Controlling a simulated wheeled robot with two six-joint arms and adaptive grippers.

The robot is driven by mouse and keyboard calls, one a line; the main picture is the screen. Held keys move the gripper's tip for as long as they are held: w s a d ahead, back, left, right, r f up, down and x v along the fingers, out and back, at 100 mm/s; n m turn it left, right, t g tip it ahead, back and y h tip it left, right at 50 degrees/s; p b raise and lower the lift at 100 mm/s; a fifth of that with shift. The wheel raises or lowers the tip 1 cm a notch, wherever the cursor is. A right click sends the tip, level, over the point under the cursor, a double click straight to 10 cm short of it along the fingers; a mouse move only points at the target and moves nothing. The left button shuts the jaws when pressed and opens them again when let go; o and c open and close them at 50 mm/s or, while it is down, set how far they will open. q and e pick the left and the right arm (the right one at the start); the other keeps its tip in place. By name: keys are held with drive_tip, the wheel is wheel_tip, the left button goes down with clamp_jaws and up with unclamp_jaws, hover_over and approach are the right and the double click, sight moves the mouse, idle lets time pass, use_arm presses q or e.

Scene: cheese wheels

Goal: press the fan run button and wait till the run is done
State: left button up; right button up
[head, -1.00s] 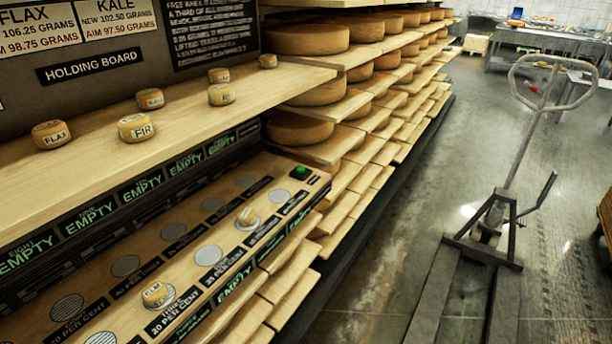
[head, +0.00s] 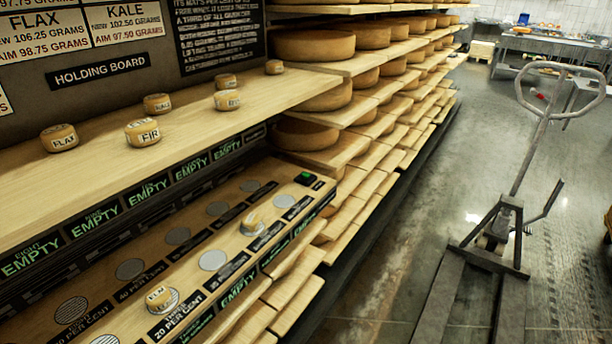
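The fan run button (head: 305,179) is a small green button on a black base at the far right end of the lower wooden panel (head: 222,239). It looks darker green and nothing touches it. On the panel, a small cheese wheel marked ELM (head: 160,298) sits on a round grille at the "20 per cent" label. Another small cheese wheel (head: 252,223) sits on a grille farther right; its label is not clear. Neither of my grippers is in view.
The holding board shelf (head: 95,168) above bears several small labelled cheeses, including FLAX (head: 59,138) and FIR (head: 142,132). Racks of large cheese wheels (head: 314,46) run back to the right. A pallet jack (head: 497,235) stands on the open floor at right.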

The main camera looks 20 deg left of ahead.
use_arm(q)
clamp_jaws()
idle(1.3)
